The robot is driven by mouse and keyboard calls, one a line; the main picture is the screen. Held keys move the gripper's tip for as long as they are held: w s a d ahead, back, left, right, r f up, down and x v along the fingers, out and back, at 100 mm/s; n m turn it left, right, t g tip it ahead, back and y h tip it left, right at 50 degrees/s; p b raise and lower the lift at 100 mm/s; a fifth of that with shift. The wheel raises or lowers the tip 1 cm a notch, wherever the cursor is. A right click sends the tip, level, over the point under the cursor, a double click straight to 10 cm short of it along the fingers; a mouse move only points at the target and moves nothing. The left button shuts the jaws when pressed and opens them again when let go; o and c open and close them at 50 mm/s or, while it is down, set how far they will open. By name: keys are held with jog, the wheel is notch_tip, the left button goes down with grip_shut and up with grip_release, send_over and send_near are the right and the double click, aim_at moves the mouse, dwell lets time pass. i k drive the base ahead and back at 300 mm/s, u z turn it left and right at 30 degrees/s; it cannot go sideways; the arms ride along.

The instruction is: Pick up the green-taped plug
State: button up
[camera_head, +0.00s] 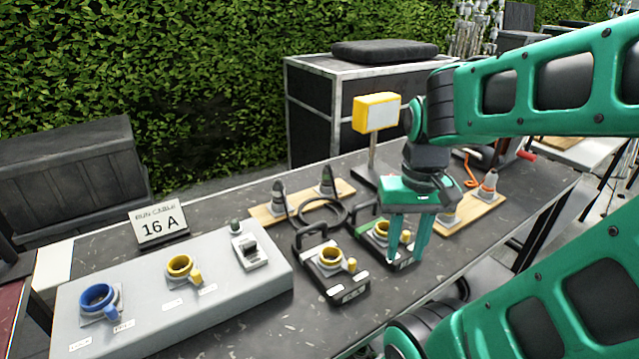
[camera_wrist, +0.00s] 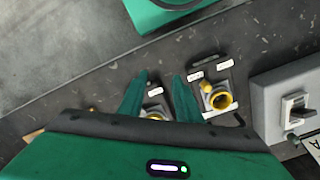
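My gripper (camera_head: 406,255) hangs with its fingers pointing down over the right black socket box (camera_head: 370,240). Its fingers are apart, with no object visible between them. In the wrist view the gripper (camera_wrist: 160,75) also shows spread fingers, with part of a socket box (camera_wrist: 155,108) seen between them. Two dark grey plugs (camera_head: 279,198) (camera_head: 327,181) stand on the left wooden board. On the right board stands a grey plug with orange tape (camera_head: 488,187); another small object there is partly hidden by my gripper. I cannot make out green tape on any plug.
The left black box (camera_head: 330,272) has a yellow socket and a handle. A grey panel (camera_head: 175,300) with blue and yellow sockets and a switch fills the table's left. A yellow-framed display (camera_head: 376,113) rises on a post behind my gripper.

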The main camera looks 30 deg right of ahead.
aim_at(327, 181)
jog(key=u, duration=0.95)
jog(key=k, duration=1.6)
jog(key=z, duration=1)
jog(key=i, duration=1.1)
jog(key=u, duration=0.05)
